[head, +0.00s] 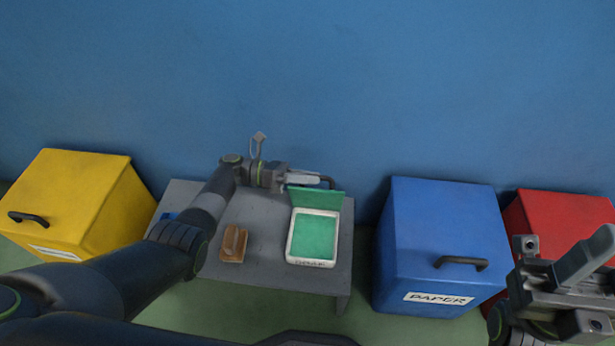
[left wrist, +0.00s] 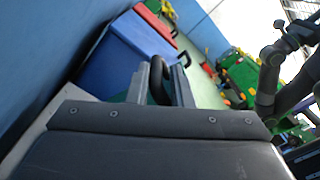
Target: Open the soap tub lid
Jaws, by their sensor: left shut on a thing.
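The soap tub (head: 289,246) is a white box with a green inside and a "SOAP" label on its front, standing on a small grey table. Its green lid (head: 322,199) stands raised at the tub's back edge, tilted up with the inside in view. My left gripper (head: 318,180) is behind the lid's top edge, shut on the lid's dark handle (head: 331,183). In the left wrist view the handle (left wrist: 158,82) shows between the two fingers. My right gripper (head: 568,283) is at the lower right, away from the tub; its jaw opening is unclear.
A brown brush-like block (head: 234,243) lies on the grey table (head: 258,212) left of the tub. A yellow bin (head: 85,198) stands at left. A blue bin (head: 445,225) marked "PAPER" and a red bin (head: 565,220) stand at right. A blue wall is close behind.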

